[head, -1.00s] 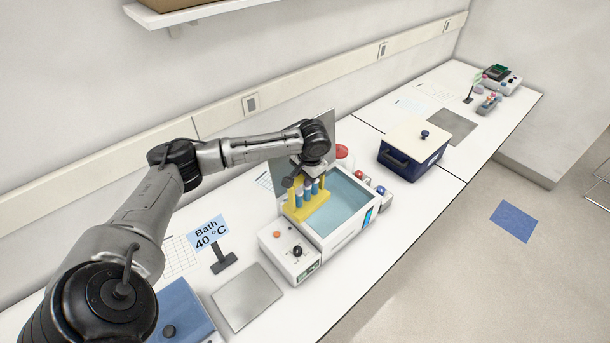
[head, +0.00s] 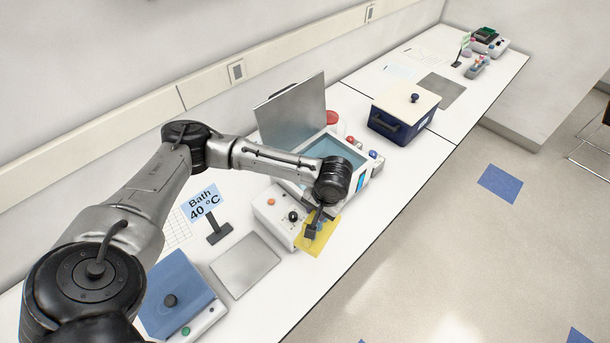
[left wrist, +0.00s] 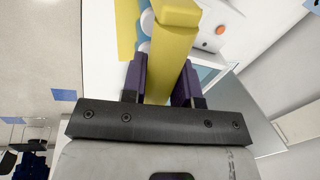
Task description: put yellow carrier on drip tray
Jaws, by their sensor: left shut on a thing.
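The yellow carrier (head: 322,238) hangs from my left gripper (head: 314,222) in front of the water bath, by its control panel. In the left wrist view the dark fingers of the gripper (left wrist: 160,82) are shut on both sides of the carrier's yellow handle (left wrist: 172,50). Parts of blue tubes with white caps show beside the handle; my arm hides them in the head view. A flat grey metal plate (head: 245,265), which looks like the drip tray, lies bare on the bench left of the bath. My right gripper is not in view.
The water bath (head: 272,207) stands open with its grey lid (head: 290,112) raised. A "Bath 40 °C" sign (head: 203,203) stands behind the plate, and a blue-topped device (head: 175,295) is to its left. A dark blue box (head: 402,122) stands farther right.

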